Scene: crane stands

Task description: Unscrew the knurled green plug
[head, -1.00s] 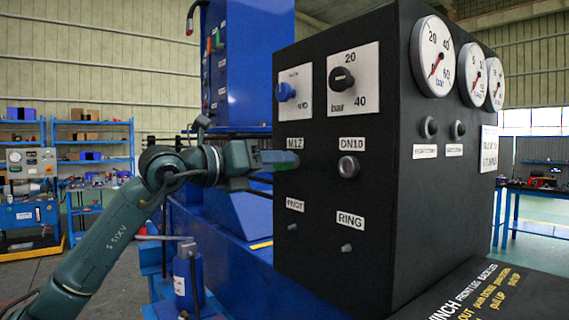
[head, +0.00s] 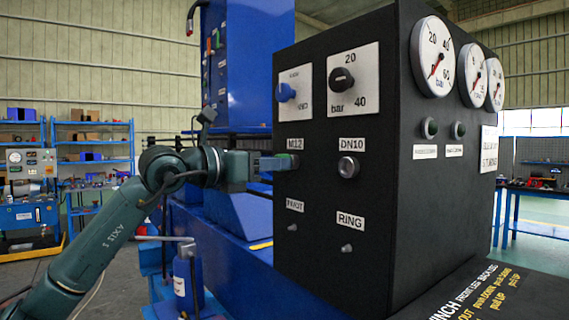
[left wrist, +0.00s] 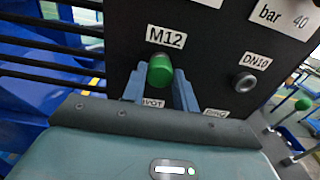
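The green plug (left wrist: 160,70) sits under the M12 label on the front of the black panel. It also shows in the head view (head: 295,160), mostly hidden by the gripper fingers. My left gripper (head: 284,163) reaches the panel from the left. In the left wrist view its two blue fingers (left wrist: 160,82) lie one on each side of the plug, close against it. They look shut on the plug, with its round end showing between them. I cannot see whether the plug stands away from the panel. My right gripper is in no view.
A DN10 fitting (head: 348,167) is right of the plug. Small PIVOT (head: 292,222) and RING (head: 347,248) studs are below. A blue bottle (head: 187,275) stands below my left arm.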

